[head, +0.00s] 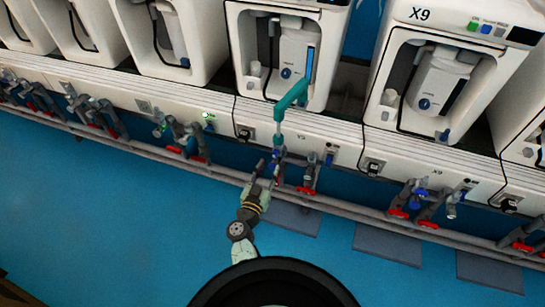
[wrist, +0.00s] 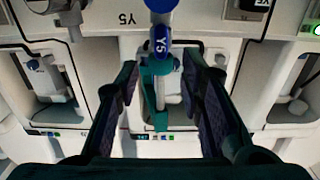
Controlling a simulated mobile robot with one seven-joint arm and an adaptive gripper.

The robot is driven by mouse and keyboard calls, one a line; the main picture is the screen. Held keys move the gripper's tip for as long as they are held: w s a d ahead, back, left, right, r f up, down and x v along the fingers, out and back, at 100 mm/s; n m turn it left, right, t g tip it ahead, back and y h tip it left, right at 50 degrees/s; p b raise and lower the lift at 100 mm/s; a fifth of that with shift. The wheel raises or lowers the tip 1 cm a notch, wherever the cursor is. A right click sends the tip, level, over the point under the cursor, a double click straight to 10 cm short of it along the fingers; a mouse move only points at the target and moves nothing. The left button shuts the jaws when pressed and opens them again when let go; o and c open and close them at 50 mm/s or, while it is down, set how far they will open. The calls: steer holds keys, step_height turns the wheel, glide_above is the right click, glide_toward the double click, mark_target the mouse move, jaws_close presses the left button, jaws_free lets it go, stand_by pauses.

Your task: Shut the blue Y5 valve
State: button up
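The blue Y5 valve (wrist: 160,44) shows at the top middle of the wrist view, with a rounded blue knob and a "Y5" label. In the head view the blue valve (head: 278,154) is on the pipework under the Y5 panel, partly hidden by my gripper. My gripper (head: 265,174) is just in front of it. In the wrist view my gripper (wrist: 160,66) is open, its two dark fingers apart. The valve lies near the gap between the fingertips, and I see no grip on it. Whether the valve is open or shut cannot be told.
A red-handled valve (head: 306,189) sits close by on the right. A teal fitting (head: 293,99) runs from the machine above down towards the blue valve. A grey pipe rail (head: 345,211) passes below. More valves line the row on both sides.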

mark_target(274, 154)
steer(key=b+x, duration=0.2)
steer(key=x, duration=0.5)
steer(key=shift+a, duration=0.1)
steer(key=shift+s, duration=0.1)
steer(key=shift+c, duration=0.6)
jaws_close()
